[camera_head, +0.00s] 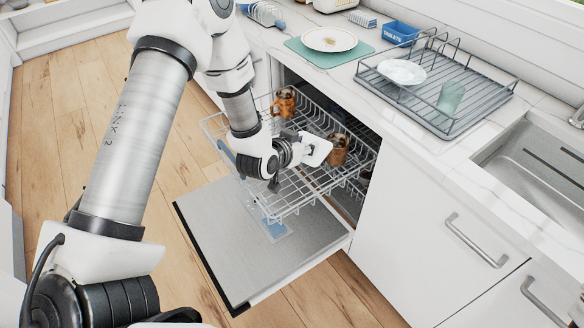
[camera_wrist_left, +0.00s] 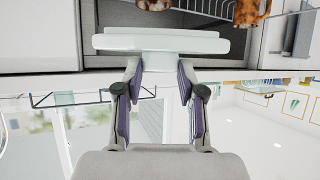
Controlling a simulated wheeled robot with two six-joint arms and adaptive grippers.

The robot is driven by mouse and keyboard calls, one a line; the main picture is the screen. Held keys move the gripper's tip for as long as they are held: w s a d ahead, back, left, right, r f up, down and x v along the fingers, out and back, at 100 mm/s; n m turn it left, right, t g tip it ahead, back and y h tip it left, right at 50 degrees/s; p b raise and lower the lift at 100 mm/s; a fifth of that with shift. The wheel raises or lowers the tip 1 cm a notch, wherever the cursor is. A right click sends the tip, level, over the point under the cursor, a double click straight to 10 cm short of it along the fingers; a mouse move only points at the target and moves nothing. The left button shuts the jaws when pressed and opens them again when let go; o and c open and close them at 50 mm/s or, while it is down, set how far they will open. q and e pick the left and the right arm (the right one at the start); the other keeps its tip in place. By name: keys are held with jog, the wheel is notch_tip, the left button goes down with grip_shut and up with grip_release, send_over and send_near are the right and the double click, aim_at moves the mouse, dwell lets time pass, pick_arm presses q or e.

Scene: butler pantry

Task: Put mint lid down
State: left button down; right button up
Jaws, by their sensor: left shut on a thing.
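My left gripper (camera_head: 298,152) is over the pulled-out dishwasher rack. It is shut on a pale, flat lid (camera_head: 317,150), which looks almost white rather than clearly mint. In the left wrist view the lid (camera_wrist_left: 160,42) is a wide disc seen edge-on, just beyond the fingertips (camera_wrist_left: 160,70). The fingers close on its narrower middle part. The lid appears tilted in the head view. I cannot tell whether it touches the rack. My right gripper is not in view.
The dishwasher rack (camera_head: 290,192) holds brown patterned mugs (camera_head: 284,103) (camera_head: 338,150) close to the lid. The open dishwasher door (camera_head: 240,240) lies below. On the counter are a plate on a green mat (camera_head: 303,55), a blue box (camera_head: 400,32) and a dish rack (camera_head: 440,128). Clear counter lies between mat and dish rack.

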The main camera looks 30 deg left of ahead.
pick_arm(q)
jog(key=s+a+f+b, duration=0.2)
jog(key=a+f+b, duration=0.2)
jog(key=a+f, duration=0.5)
jog(key=f, duration=0.4)
jog(key=f+b, duration=0.1)
jog(key=f, duration=0.3)
jog(key=shift+w+a+f, duration=0.15)
jog(key=shift+w+f, duration=0.05)
jog(key=shift+f, duration=0.05)
jog(key=shift+w+f, duration=0.1)
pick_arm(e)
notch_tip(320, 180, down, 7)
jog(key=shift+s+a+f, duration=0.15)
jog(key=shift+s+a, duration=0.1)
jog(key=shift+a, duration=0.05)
pick_arm(q)
jog(key=shift+f, duration=0.1)
jog(key=c, duration=0.7)
grip_release()
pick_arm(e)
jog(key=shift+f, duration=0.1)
